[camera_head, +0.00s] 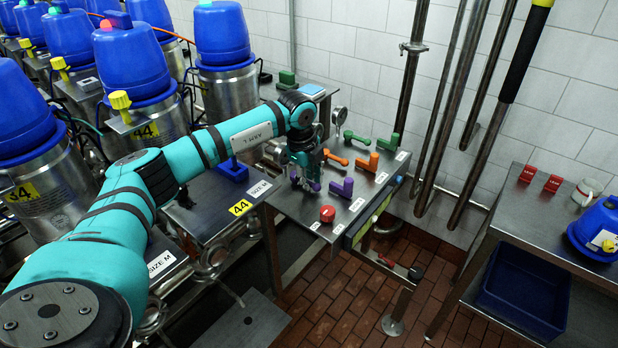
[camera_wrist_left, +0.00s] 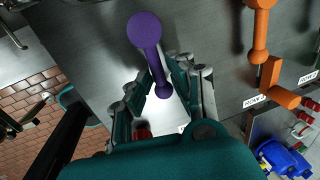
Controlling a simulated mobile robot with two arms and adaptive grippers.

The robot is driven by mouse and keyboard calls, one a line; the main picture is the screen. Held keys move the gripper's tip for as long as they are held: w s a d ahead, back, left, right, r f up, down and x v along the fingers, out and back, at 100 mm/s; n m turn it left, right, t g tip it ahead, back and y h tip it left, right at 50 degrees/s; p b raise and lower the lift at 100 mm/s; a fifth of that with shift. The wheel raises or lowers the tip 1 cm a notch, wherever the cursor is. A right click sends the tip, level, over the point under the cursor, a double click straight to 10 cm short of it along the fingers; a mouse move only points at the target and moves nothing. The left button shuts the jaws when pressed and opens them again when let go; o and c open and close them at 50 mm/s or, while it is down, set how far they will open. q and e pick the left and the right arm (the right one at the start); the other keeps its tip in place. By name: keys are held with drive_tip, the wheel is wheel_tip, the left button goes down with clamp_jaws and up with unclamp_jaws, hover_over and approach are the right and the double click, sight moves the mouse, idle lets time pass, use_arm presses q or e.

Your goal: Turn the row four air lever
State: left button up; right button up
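The metal valve panel (camera_head: 290,205) carries green, orange and purple levers and a red knob (camera_head: 327,213), with small row labels too small to read in the head view. My left gripper (camera_head: 306,184) is low over the panel's left part, at a purple lever. In the left wrist view, my left gripper (camera_wrist_left: 163,92) has its fingers apart, on both sides of the narrow end of the purple lever (camera_wrist_left: 146,42). Contact cannot be told. A red part (camera_wrist_left: 142,129) shows partly hidden behind the gripper. My right gripper is not in view.
Blue-topped metal cans (camera_head: 133,60) crowd the left. Pipes (camera_head: 440,110) run along the wall. A steel table (camera_head: 540,215) stands at right.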

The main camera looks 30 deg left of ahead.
use_arm(q)
clamp_jaws()
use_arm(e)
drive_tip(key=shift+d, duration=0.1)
use_arm(q)
drive_tip(key=shift+f, duration=0.1)
drive_tip(key=shift+n, duration=0.3)
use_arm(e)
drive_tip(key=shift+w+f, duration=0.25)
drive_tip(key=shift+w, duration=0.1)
